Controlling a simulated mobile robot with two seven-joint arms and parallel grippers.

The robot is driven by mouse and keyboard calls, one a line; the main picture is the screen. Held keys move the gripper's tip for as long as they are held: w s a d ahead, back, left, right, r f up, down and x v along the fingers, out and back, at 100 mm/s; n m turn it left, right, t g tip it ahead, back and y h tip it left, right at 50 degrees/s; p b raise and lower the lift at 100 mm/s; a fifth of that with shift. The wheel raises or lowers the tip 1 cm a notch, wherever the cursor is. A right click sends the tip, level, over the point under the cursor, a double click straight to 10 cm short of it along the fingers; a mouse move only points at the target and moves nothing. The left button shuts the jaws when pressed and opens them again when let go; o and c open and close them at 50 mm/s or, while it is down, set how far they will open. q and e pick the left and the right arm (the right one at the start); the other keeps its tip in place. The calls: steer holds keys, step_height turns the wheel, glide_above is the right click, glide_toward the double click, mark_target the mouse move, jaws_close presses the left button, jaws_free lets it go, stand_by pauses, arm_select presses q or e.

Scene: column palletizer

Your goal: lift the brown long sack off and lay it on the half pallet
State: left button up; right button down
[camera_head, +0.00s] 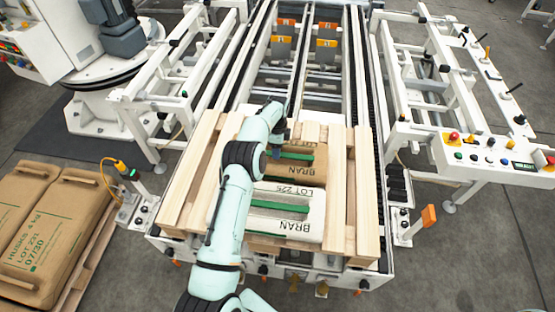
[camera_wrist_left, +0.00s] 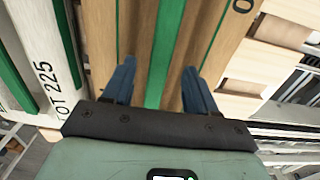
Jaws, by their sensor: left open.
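A brown sack (camera_head: 318,171) with a green stripe and "BRAN" print lies on a wooden pallet (camera_head: 178,205) on the conveyor. It also fills the upper middle of the left wrist view (camera_wrist_left: 214,28). My left gripper (camera_head: 277,152) is over this sack, partly hidden by its own arm. In the left wrist view its two blue fingers (camera_wrist_left: 158,75) are spread apart on either side of the green stripe, with nothing clamped between them. Whether the fingertips touch the sack is unclear. My right gripper is out of view.
A white sack (camera_head: 302,222) marked "LOT 225" lies beside the brown one, nearer me. Brown "HUSKS" sacks (camera_head: 48,235) lie on another pallet (camera_head: 88,270) at the left. White conveyor frames and a control panel (camera_head: 490,155) flank the pallet.

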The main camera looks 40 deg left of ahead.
arm_select(q)
step_height(320, 180, down, 2)
steer(key=shift+f, duration=0.15)
jaws_close()
stand_by(0.3)
stand_by(0.9)
steer(key=shift+w+a+r, duration=0.1)
steer(key=shift+w+r, duration=0.05)
steer(key=shift+r, duration=0.1)
